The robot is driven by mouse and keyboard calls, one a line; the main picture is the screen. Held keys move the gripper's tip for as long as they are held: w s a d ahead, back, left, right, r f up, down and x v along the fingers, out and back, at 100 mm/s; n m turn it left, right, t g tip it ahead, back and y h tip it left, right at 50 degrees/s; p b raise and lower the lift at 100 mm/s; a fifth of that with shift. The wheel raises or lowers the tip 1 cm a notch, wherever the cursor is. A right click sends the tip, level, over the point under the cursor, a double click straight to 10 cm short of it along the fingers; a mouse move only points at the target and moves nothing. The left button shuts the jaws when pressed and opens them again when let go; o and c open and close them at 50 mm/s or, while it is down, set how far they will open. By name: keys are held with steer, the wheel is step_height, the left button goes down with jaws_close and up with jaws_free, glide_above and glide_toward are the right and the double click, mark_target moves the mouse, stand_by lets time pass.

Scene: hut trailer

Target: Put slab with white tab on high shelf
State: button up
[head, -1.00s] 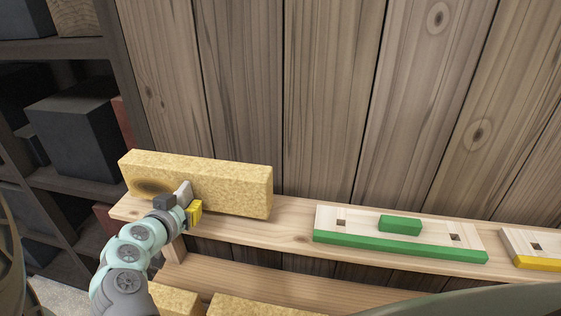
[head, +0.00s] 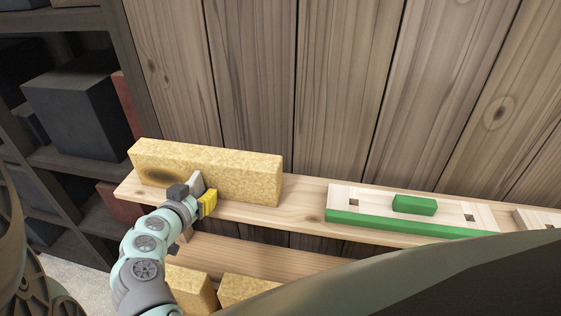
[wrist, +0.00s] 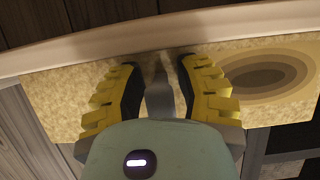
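A speckled yellow slab (head: 240,172) stands on its long edge at the left end of the upper shelf (head: 300,205), close to the plank wall. A dark oval mark is on the left of its front face. My gripper (head: 195,190) is at this face, right of the oval. In the wrist view, the yellow and black fingers of my gripper (wrist: 160,75) are apart, with a gap between the tips. A narrow pale grey piece, seemingly the slab's tab (wrist: 160,98), shows between them. I cannot see either finger pressing on it. The slab's face (wrist: 50,95) fills the area behind.
A white slab with green edge and green tab (head: 414,205) lies on the same shelf to the right, with another slab partly visible beyond it. More yellow slabs (head: 190,287) are on the lower shelf (head: 250,257). A dark rack with boxes (head: 75,112) stands at left.

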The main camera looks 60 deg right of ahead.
steer(key=shift+r, duration=0.15)
steer(key=shift+s+a, duration=0.1)
steer(key=shift+a, duration=0.3)
steer(key=b+v, duration=0.3)
steer(key=v, duration=0.8)
steer(key=shift+r, duration=0.25)
